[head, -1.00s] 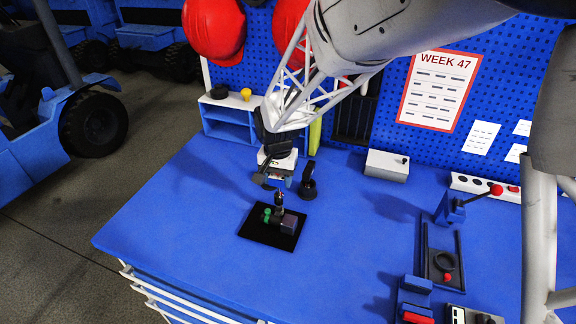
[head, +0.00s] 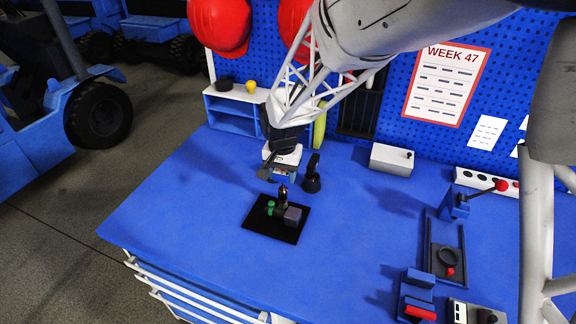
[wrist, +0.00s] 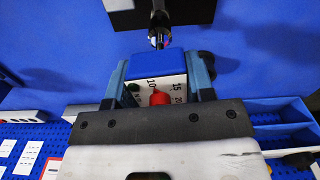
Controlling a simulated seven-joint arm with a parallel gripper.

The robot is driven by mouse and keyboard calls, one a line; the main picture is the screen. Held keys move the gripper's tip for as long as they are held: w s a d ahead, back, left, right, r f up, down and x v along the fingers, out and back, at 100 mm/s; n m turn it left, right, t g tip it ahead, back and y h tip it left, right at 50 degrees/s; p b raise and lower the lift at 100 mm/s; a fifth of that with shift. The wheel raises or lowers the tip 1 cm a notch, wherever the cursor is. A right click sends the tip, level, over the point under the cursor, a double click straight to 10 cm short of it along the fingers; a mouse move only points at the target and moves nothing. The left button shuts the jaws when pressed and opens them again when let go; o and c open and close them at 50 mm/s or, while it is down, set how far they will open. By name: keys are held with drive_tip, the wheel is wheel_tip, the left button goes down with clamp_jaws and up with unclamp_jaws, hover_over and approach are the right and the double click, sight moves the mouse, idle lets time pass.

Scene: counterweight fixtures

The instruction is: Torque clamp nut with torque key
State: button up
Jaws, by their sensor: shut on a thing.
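My gripper (wrist: 160,72) is shut on the torque key (wrist: 172,62), a blue and white box with a numbered dial and a red pointer between the 10 and 15 marks. In the head view my gripper (head: 281,176) hangs over the fixture. The fixture has a green part (head: 270,207), a grey block (head: 292,215) and a dark upright post (head: 283,193), which also shows in the wrist view (wrist: 159,18). The key is close to the post's top; I cannot tell whether they touch. The clamp nut is too small to make out.
The fixture stands on a black mat (head: 258,225). A black stand (head: 312,176) is close by on the right. A grey box (head: 392,159) and a lever fixture (head: 446,245) are farther right. The blue bench top (head: 175,210) is clear on the left.

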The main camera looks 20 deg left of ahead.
drive_tip(key=shift+f, duration=0.95)
idle(1.2)
drive_tip(key=shift+m, duration=0.5)
drive_tip(key=shift+m, duration=5.1)
drive_tip(key=shift+r, duration=0.2)
drive_tip(key=shift+r, duration=1.85)
